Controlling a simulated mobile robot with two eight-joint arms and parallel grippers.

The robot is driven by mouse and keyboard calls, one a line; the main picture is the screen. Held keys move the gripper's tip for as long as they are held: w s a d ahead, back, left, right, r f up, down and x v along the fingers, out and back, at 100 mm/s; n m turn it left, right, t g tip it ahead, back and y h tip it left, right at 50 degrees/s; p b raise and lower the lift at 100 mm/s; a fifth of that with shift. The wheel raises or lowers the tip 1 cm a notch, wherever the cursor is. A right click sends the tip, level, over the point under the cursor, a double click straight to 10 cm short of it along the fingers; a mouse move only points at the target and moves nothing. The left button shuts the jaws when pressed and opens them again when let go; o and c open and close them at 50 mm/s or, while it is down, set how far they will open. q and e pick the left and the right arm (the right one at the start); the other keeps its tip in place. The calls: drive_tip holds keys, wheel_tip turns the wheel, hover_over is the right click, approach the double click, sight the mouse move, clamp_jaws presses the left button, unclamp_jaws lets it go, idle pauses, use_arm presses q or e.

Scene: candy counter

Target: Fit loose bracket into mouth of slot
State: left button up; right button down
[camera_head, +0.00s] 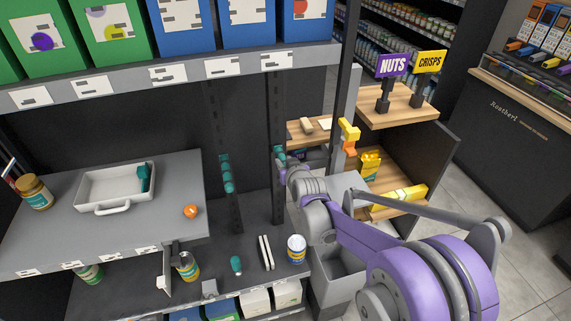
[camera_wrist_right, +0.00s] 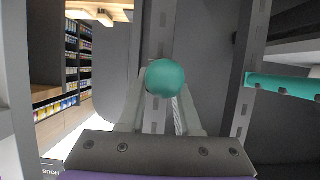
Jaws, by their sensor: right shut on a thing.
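The teal loose bracket shows its round end (camera_wrist_right: 165,78) in the right wrist view, between the two fingers of my right gripper (camera_wrist_right: 160,100). In the head view this gripper (camera_head: 284,164) is shut on the bracket (camera_head: 279,152) in front of the right dark slotted upright (camera_head: 277,200). The slotted upright also shows behind the bracket in the wrist view (camera_wrist_right: 240,125). The bracket's far end and the slot mouth are hidden, so I cannot tell whether they touch. My left gripper is not in view.
Another teal bracket (camera_head: 227,174) sits on the left upright; it also shows in the wrist view (camera_wrist_right: 285,86). A white tray (camera_head: 100,180) holds a teal item.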

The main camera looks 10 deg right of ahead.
drive_tip(key=shift+w, duration=0.3)
drive_tip(key=c, duration=0.5)
unclamp_jaws()
drive_tip(key=v, duration=1)
drive_tip(key=shift+s+r, duration=0.2)
drive_tip(key=shift+s, duration=0.1)
